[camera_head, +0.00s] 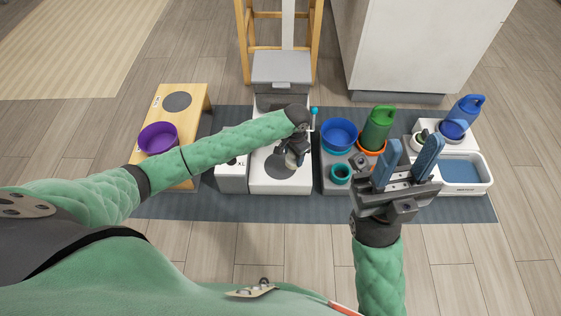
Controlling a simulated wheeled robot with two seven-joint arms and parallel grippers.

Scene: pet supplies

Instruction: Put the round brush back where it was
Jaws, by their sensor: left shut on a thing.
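My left gripper (292,158) is shut on a small pale thing (291,161), likely the round brush, mostly hidden by the fingers. It is low over a white stand (282,187) with a dark grey disc (279,172) on its top. I cannot tell whether the held thing touches the disc. A small teal tip (314,111) shows just right of my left wrist; what it belongs to is unclear. My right gripper (412,147) is open and empty, its blue fingers apart, in front of the right-hand items.
A purple bowl (158,138) is on a wooden stand (183,182) at left. A blue bowl (339,134), teal cup (340,174) and green bottle (378,129) stand right of the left gripper. A blue bottle (466,111) and white tray (465,189) are further right. A grey box (282,68) is behind.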

